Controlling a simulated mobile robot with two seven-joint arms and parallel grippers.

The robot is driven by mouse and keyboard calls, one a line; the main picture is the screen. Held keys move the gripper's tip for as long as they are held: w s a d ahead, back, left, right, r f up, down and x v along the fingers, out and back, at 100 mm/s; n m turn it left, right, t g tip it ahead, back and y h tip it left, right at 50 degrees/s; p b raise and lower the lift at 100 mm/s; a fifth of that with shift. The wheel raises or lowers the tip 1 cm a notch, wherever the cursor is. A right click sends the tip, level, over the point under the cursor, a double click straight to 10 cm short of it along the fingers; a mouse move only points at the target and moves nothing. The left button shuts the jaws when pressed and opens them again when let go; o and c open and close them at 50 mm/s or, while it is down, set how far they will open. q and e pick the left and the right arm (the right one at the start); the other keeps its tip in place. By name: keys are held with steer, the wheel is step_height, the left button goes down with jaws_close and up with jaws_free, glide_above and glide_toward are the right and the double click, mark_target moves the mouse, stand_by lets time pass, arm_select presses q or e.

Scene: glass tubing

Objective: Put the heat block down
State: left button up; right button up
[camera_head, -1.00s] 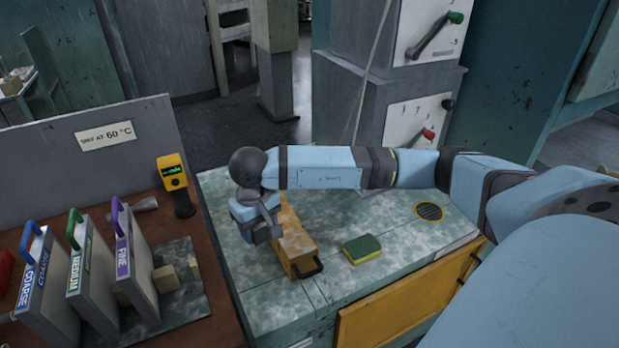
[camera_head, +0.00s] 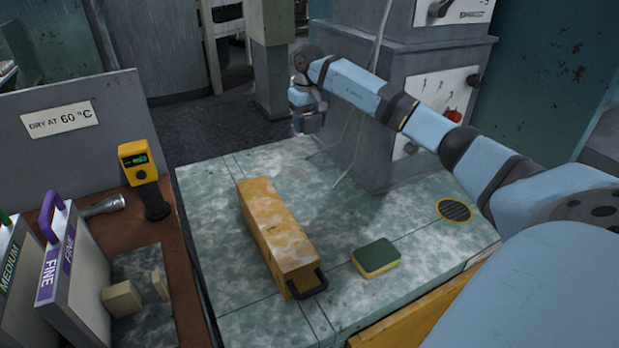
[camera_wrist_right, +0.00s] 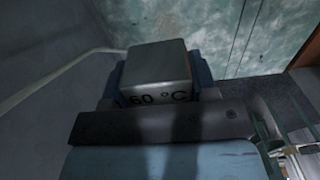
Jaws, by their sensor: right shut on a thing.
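The heat block (camera_wrist_right: 158,62) is a small grey block marked "60 °C". In the right wrist view it sits between the two blue fingers of my right gripper (camera_head: 308,112), which is shut on it. In the head view this gripper is at the far edge of the mottled green bench top (camera_head: 350,215), beyond the yellow box. The block is hard to make out there, and I cannot tell its exact height over the bench. In the wrist view, bench surface shows past the block, apart from it. My left gripper is not in view.
A long yellow box (camera_head: 272,235) with a black handle lies on the bench. A green and yellow sponge (camera_head: 376,257) and a round drain grille (camera_head: 454,210) are to its right. A grey cabinet (camera_head: 425,85) stands behind. A yellow meter (camera_head: 139,165) stands left.

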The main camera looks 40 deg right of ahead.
mark_target(309, 183)
step_height(309, 183, down, 18)
steer(key=shift+r, duration=0.2)
steer(key=shift+f+b, duration=0.2)
steer(key=shift+b, duration=0.1)
steer(key=o, duration=1)
steer(key=shift+c, duration=0.2)
